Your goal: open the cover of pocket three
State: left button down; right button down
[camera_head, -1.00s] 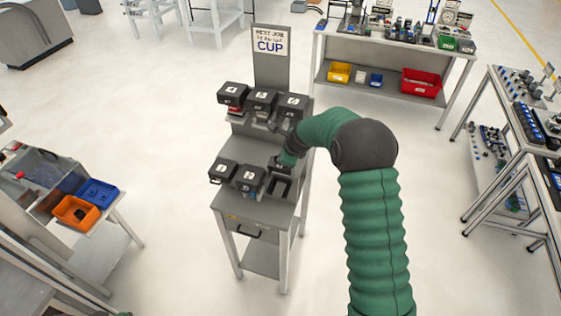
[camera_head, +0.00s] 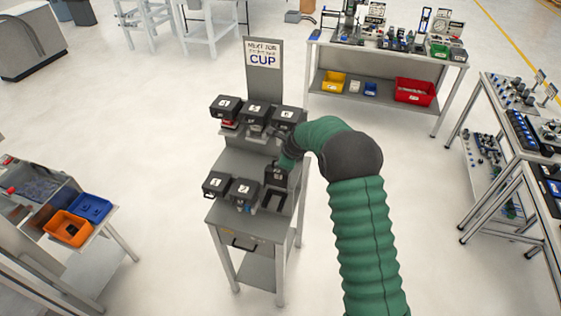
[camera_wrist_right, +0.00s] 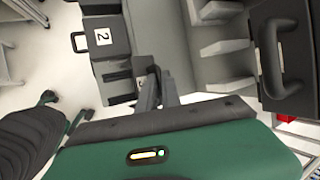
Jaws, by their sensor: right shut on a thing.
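The front row of the grey rack has black covers over pocket one (camera_head: 216,184) and pocket two (camera_head: 243,189), both lying closed. At its right end, pocket three (camera_head: 273,201) shows an open, dark interior. Its black cover (camera_head: 275,175) stands raised behind it. My right gripper (camera_head: 284,165) is at this raised cover and shut on it; the arm partly hides the contact. In the right wrist view the two grey fingers (camera_wrist_right: 159,90) are close together beside the cover marked 2 (camera_wrist_right: 104,40). What lies between them is unclear there. My left gripper is out of view.
A back row of black covers (camera_head: 256,113) stands close behind the raised cover, below a CUP sign (camera_head: 262,55). A black cover with a handle (camera_wrist_right: 284,55) is at the wrist view's right. Blue and orange bins (camera_head: 68,228) sit left. Floor around the rack is clear.

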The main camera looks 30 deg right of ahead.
jog(key=shift+w+d+r, duration=0.1)
jog(key=shift+w+r, duration=0.05)
jog(key=shift+r, duration=0.05)
jog(key=c, duration=1.6)
grip_release()
jog(key=shift+o, duration=0.2)
jog(key=shift+d+f, duration=0.1)
jog(key=shift+f, duration=0.1)
